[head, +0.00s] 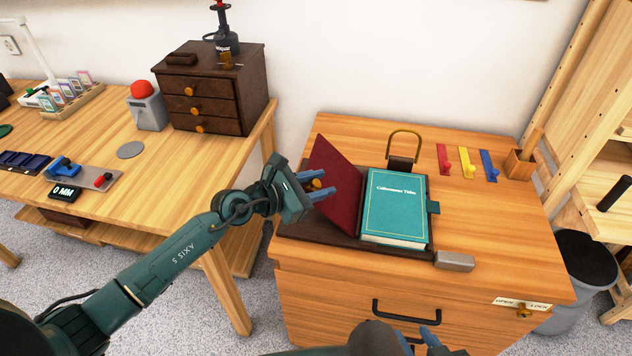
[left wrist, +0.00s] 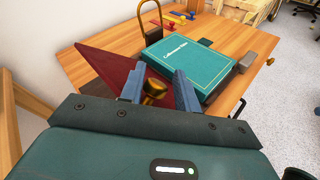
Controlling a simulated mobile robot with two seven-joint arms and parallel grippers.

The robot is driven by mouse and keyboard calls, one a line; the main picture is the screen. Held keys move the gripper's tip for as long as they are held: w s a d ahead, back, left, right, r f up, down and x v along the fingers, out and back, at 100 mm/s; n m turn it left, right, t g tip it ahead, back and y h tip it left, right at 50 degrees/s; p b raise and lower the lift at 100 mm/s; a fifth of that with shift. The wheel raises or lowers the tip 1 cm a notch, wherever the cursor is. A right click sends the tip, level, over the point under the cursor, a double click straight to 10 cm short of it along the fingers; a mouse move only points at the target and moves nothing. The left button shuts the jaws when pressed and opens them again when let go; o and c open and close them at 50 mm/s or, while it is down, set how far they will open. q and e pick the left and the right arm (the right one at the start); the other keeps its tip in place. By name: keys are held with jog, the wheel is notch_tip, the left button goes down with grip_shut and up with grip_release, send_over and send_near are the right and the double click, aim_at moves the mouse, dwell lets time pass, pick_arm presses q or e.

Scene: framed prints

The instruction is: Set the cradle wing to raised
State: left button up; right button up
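The cradle (head: 330,228) lies on the wooden cabinet with a teal book (head: 395,208) on it. Its dark red wing (head: 336,180) is tilted up at a slant on the book's left side; the red wing also shows in the left wrist view (left wrist: 112,66). A brass knob (left wrist: 154,90) is on the wing's outer face. My left gripper (head: 315,185) has its blue fingers on either side of the knob, with a small gap visible in the left wrist view, so it looks open. My right gripper (head: 418,338) is partly in view at the bottom edge, its fingertips apart and empty.
A brass loop (head: 404,142) stands behind the book, and a grey block (head: 454,260) lies at the front right. Red, yellow and blue tags (head: 466,162) and a wooden cup (head: 520,163) are at the back right. A workbench (head: 150,195) stands left.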

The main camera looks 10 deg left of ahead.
pick_arm(q)
jog(key=shift+o, duration=0.8)
jog(key=shift+a, duration=0.1)
jog(key=shift+s+a, duration=0.1)
jog(key=shift+a, duration=0.1)
jog(key=v, duration=1.2)
jog(key=shift+s+a+b, duration=0.2)
jog(key=shift+s+b, duration=0.15)
jog(key=shift+b, duration=0.05)
jog(key=shift+r, duration=0.1)
